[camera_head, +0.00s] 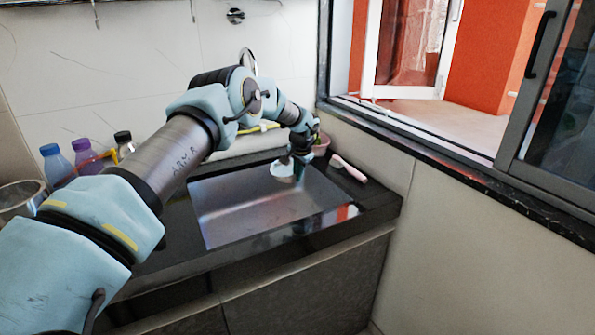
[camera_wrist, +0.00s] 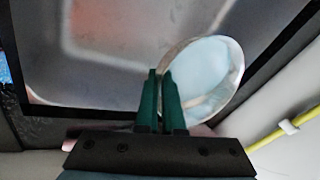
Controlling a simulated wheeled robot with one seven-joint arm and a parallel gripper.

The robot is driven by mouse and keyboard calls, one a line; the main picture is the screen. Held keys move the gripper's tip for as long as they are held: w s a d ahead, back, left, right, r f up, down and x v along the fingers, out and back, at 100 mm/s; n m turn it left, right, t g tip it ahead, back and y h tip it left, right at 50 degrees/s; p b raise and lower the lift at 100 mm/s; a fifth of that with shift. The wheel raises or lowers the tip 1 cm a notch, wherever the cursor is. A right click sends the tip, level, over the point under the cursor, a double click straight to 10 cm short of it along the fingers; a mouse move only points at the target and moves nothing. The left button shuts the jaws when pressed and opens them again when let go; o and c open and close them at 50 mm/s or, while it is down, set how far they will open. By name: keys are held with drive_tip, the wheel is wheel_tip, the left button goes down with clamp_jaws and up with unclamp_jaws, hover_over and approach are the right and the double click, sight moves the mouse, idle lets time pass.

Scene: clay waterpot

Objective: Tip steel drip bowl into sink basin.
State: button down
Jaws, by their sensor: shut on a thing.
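My gripper (camera_head: 300,168) reaches over the far right part of the sink basin (camera_head: 232,208). Its green fingers, also in the wrist view (camera_wrist: 161,100), are shut on the rim of the steel drip bowl (camera_wrist: 238,62). The bowl is round and shiny, with a pale bluish inside, and looks tilted. In the head view the bowl (camera_head: 283,167) shows as a small pale shape beside the fingers, over the basin. The basin floor (camera_wrist: 105,45) fills much of the wrist view. I cannot tell whether the bowl holds any liquid.
A pink-handled brush (camera_head: 349,169) lies on the dark counter right of the basin. A pink pot (camera_head: 321,145) stands at the back corner. Several bottles (camera_head: 86,156) stand at the left. The wall and window ledge (camera_head: 420,140) bound the right side.

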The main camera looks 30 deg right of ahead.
drive_tip(key=shift+f+h, duration=0.3)
drive_tip(key=shift+f, duration=0.15)
drive_tip(key=shift+f+b, duration=0.2)
drive_tip(key=shift+b, duration=0.15)
drive_tip(key=shift+a+f+h+b, duration=0.1)
drive_tip(key=shift+f+h+b, duration=0.2)
drive_tip(key=shift+h+b, duration=0.4)
drive_tip(key=shift+a+f+h+b, duration=0.1)
drive_tip(key=shift+h+b, duration=0.5)
drive_tip(key=shift+a+r+h+b, duration=0.2)
drive_tip(key=shift+r+h+b, duration=0.1)
drive_tip(key=shift+h+b, duration=0.75)
idle(0.6)
drive_tip(key=shift+a+n+h+b, duration=0.2)
drive_tip(key=shift+n+h+b, duration=0.1)
drive_tip(key=shift+b, duration=0.2)
drive_tip(key=shift+r+h, duration=0.1)
drive_tip(key=shift+h, duration=0.25)
idle(0.3)
